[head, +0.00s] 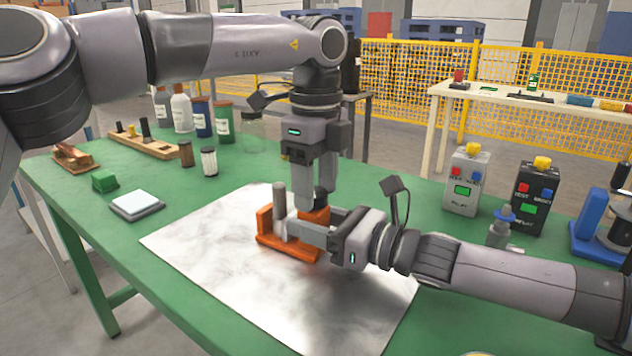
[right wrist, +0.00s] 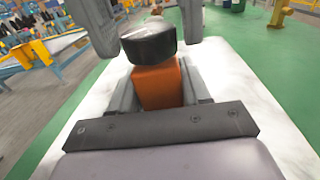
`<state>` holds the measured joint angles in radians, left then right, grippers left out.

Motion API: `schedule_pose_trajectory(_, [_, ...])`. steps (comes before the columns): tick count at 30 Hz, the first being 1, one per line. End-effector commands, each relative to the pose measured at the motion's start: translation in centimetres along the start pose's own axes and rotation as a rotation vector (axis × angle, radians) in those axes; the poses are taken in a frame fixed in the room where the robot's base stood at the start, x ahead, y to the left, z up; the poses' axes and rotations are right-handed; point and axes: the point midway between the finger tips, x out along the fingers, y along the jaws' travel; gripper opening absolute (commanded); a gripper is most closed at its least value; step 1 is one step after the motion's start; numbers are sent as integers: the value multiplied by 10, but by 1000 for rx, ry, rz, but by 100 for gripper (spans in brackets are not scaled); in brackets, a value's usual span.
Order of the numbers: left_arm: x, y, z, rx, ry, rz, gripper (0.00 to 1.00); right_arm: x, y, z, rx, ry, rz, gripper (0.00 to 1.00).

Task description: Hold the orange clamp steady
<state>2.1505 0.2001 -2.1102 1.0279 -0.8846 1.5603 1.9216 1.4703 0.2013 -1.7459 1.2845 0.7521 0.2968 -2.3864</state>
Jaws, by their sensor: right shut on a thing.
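The orange clamp (head: 283,246) sits on the shiny metal sheet on the green table, with a grey upright rod (head: 279,200) at its left part. My right gripper (head: 306,232) reaches in from the right and is shut on the clamp. In the right wrist view, the clamp's orange block (right wrist: 158,85) is between the fingers, with a dark round piece (right wrist: 148,42) just beyond it. My left gripper (head: 313,185) points down from above, right over the clamp. Its fingers look apart in the right wrist view (right wrist: 145,20); whether they touch the clamp is unclear.
The metal sheet (head: 205,245) is bare around the clamp. Bottles (head: 181,110), a wooden rack (head: 145,141) and a small scale (head: 137,205) stand to the left. Two button boxes (head: 466,182) (head: 535,196) and a blue stand (head: 592,225) are at the right.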

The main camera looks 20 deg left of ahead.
Motion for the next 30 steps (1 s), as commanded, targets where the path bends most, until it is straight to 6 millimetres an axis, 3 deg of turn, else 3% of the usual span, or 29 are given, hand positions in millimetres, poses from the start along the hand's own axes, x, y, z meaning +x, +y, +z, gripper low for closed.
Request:
schedule_pose_trajectory(1, [0, 0, 0, 0, 0, 0, 37, 0, 0, 0, 0, 0, 0, 0])
schedule_pose_trajectory(3, [0, 0, 0, 0, 0, 0, 14, 0, 0, 0, 0, 0, 0, 0])
schedule_pose_trajectory(4, [0, 0, 0, 0, 0, 0, 13, 0, 0, 0, 0, 0, 0, 0])
schedule_pose_trajectory(17, [0, 0, 0, 84, 1, 0, 13, 0, 0, 0, 0, 0, 0, 0])
schedule_pose_trajectory(30, [0, 2, 0, 453, 3, -1, 13, 0, 0, 0, 0, 0, 0, 0])
